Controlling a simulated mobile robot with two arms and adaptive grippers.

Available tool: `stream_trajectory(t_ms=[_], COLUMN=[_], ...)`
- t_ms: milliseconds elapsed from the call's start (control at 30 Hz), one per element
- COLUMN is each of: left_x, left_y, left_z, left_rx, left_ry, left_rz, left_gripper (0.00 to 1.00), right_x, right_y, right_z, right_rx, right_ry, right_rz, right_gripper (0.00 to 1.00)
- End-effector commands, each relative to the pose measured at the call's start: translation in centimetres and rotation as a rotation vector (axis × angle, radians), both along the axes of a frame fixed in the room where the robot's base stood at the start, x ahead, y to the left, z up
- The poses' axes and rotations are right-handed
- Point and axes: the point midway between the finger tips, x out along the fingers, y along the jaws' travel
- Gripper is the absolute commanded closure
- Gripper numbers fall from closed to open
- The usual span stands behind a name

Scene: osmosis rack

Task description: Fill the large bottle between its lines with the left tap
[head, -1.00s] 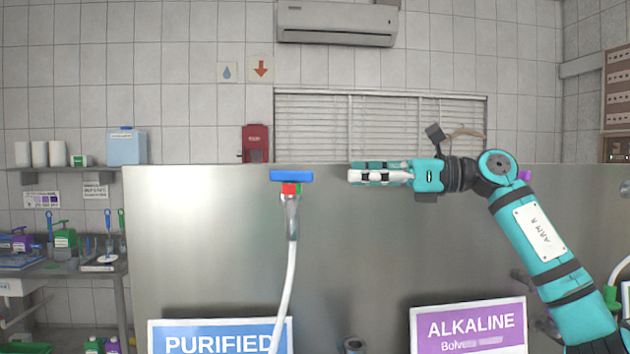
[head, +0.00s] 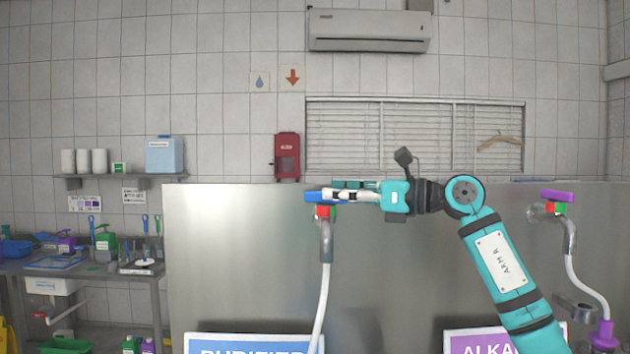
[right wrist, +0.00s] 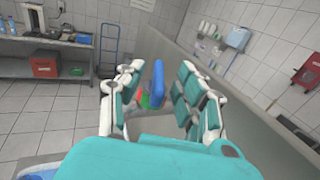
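The left tap has a blue handle (head: 318,196) above a red and green collar and a metal spout, with a white hose (head: 321,305) hanging down. It stands in front of the steel panel, above the PURIFIED sign (head: 250,345). My right gripper (head: 345,192) points left, with its fingertips at the right end of the blue handle. In the right wrist view the handle (right wrist: 157,84) stands between the two spread fingers, with a gap on the right side. My left gripper and the large bottle are not in view.
A second tap with a purple handle (head: 557,196) stands to the right, above the purple ALKALINE sign (head: 505,342). The steel panel (head: 240,260) lies behind the taps. A bench (head: 85,268) with tools and bottles is at the left.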

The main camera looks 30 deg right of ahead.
Motion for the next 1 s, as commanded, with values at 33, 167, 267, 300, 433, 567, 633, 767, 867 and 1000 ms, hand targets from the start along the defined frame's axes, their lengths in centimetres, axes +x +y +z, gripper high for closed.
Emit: stream_trajectory(t_ms=[33,167,267,300,433,567,633,767,867,1000], left_x=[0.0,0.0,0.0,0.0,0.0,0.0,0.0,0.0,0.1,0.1], left_y=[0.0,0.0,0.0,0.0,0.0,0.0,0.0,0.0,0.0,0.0], left_z=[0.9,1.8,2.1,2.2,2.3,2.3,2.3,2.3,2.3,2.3], left_rx=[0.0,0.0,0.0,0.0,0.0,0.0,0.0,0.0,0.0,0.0], left_ry=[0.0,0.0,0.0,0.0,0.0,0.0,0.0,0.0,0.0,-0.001], left_rz=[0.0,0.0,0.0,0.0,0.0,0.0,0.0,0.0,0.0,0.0], left_gripper=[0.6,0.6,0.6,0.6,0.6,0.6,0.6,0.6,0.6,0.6], right_x=[0.9,2.6,3.5,3.7,4.2,4.2,4.2,4.2,4.2,4.2], right_y=[0.7,1.9,2.5,2.7,3.0,3.0,3.0,3.0,3.0,3.0], right_z=[0.4,0.3,0.2,0.1,0.0,-0.1,-0.1,0.0,0.0,0.0], right_rx=[0.002,0.002,0.002,0.002,0.001,0.0,0.0,0.0,0.0,0.0], right_ry=[0.002,0.002,0.001,0.001,0.001,0.0,0.0,0.0,0.0,0.0], right_rz=[0.004,0.002,0.001,0.001,0.0,-0.001,-0.001,-0.001,-0.001,-0.001], right_gripper=[0.64,0.64,0.64,0.64,0.64,0.64,0.64,0.75,0.88,1.0])
